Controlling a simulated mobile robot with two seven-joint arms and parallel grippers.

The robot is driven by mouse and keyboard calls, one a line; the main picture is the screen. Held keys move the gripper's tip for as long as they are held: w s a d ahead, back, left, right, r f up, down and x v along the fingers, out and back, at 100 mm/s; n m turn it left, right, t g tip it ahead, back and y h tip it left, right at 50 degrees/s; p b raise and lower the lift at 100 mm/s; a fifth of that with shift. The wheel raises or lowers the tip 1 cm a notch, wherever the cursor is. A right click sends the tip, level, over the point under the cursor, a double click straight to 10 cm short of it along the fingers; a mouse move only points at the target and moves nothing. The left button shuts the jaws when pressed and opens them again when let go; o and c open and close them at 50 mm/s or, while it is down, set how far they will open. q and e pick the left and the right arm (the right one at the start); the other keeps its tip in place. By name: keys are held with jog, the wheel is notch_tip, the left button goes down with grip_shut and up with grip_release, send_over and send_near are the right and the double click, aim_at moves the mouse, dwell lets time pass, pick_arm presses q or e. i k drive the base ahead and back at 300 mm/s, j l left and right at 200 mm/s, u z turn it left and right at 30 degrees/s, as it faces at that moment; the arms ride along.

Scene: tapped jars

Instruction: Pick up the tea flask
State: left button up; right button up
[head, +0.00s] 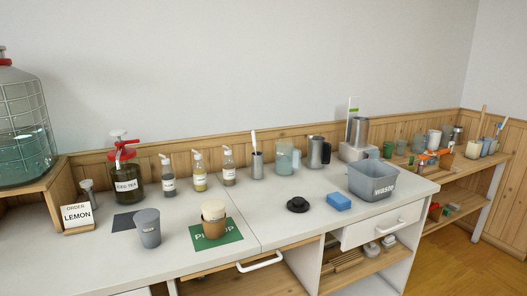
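No vessel reads clearly as the tea flask. A steel jug-like vessel with a dark handle (316,153) stands upright at the back of the white counter, right of a clear pitcher (288,158); it may be the flask, but I cannot tell. A dark jar with a red collar and pump top (128,181), its label seeming to read iced tea, stands at the back left. Neither of my grippers is in view.
A grey cup (148,231) and a brown-sleeved cup on a green mat (229,236) stand in front. Pump bottles (199,172), a black lid-like disc (297,205), a blue sponge (339,201) and a grey waste bin (371,186) share the counter. The front middle is clear.

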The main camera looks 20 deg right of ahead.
aim_at(318, 150)
jog(key=l+u, duration=0.8)
jog(key=l, duration=0.2)
jog(key=l+u, duration=0.15)
jog(key=l, duration=0.4)
jog(key=k+l+u, duration=0.2)
jog(key=l, duration=0.9)
jog(key=k+l+u, duration=0.1)
jog(key=l, duration=0.45)
